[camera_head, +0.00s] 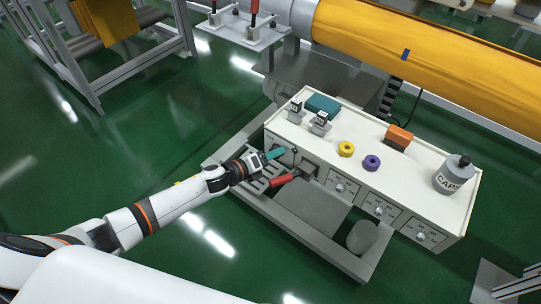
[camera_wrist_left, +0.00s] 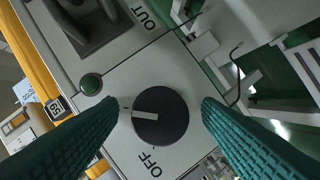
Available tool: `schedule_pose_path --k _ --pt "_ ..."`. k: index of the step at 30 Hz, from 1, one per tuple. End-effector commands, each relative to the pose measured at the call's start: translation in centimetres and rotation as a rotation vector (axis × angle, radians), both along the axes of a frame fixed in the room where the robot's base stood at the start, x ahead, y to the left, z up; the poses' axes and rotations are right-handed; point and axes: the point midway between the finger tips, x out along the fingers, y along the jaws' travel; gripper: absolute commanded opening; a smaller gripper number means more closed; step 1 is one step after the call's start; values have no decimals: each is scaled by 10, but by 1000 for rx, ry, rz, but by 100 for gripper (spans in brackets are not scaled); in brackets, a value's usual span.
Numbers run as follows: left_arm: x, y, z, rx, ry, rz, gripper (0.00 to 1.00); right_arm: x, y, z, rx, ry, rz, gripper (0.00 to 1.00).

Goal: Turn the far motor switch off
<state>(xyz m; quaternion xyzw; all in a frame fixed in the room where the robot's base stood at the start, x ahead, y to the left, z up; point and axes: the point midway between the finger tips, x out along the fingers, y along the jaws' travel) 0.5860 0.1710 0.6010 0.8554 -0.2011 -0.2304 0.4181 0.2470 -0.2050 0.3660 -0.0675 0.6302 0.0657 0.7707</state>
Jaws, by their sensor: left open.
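A black round switch knob (camera_wrist_left: 161,117) with a white pointer fills the middle of the left wrist view. Its pointer aims left, towards a small tick, and the word OFF is below the knob. My left gripper (camera_head: 272,156) is at the far left end of the control box (camera_head: 452,211). Its teal fingers are open, one on each side of the knob in the wrist view; I cannot tell whether they touch it. In the head view the gripper hides this knob. A green lamp (camera_wrist_left: 91,83) is beside the knob. My right gripper is not in view.
A red-handled lever (camera_head: 284,180) stands out close beside the gripper. Several small knobs (camera_head: 378,211) line the box front. On top are yellow (camera_head: 346,148) and purple (camera_head: 371,162) rings, an orange-topped block (camera_head: 398,137) and a grey bottle (camera_head: 453,175). An orange roll (camera_head: 430,57) lies behind.

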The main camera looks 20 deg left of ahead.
Motion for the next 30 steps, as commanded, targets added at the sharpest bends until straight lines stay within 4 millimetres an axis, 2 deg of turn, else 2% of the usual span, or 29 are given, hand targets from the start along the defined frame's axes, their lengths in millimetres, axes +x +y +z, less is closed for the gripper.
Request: schedule_pose_path --k 5,12,14,24,30 --pt "0 0 0 0 0 0 59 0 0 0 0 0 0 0" --pt "0 0 0 -1 1 0 21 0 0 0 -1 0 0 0" --pt "0 0 0 -1 1 0 14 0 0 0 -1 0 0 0" --pt "0 1 -1 -56 21 1 14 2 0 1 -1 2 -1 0" --pt "0 2 -3 -175 64 3 14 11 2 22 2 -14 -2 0"
